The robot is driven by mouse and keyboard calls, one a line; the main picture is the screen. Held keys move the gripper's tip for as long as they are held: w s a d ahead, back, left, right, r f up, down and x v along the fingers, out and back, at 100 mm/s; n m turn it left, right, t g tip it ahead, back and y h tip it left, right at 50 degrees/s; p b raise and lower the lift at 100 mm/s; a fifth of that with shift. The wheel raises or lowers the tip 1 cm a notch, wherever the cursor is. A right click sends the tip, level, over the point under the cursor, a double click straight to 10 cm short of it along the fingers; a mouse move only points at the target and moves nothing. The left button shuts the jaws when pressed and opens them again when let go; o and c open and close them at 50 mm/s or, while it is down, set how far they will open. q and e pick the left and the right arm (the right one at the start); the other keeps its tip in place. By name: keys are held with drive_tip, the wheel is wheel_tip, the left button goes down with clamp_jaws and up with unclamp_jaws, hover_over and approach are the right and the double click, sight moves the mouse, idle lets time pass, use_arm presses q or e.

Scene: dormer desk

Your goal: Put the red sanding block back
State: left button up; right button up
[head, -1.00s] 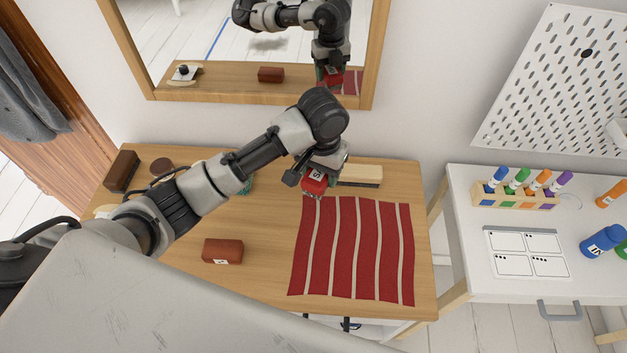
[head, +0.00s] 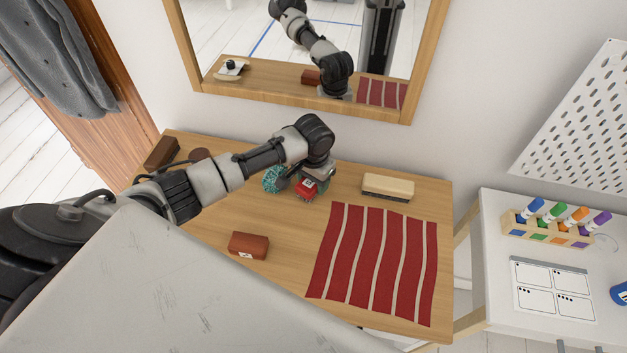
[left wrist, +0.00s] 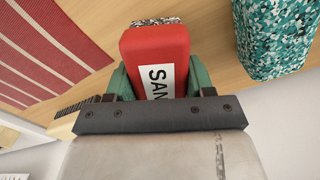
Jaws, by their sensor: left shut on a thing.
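The red sanding block (head: 306,189) has a white label and a speckled grey face at one end. My left gripper (head: 312,180) is shut on it, over the back part of the wooden desk (head: 205,225). In the left wrist view the block (left wrist: 152,60) sits between the green fingertips, its label reading "SAN". I cannot tell whether the block touches the desk. A teal speckled block (head: 272,179) stands just left of it, also in the left wrist view (left wrist: 272,35). My right gripper is not in view.
A red striped cloth (head: 373,262) covers the desk's right part. A wooden brush (head: 388,187) lies behind it, right of my gripper. A brown-red block (head: 249,245) lies at the front. A mirror (head: 300,45) hangs behind. Bare desk lies between the brown-red block and my gripper.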

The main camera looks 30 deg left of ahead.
use_arm(q)
drive_tip(key=shift+f, duration=0.5)
drive_tip(key=o, duration=0.8)
drive_tip(key=shift+f, duration=0.15)
wheel_tip(320, 180, up, 12)
drive_tip(key=shift+r, duration=0.2)
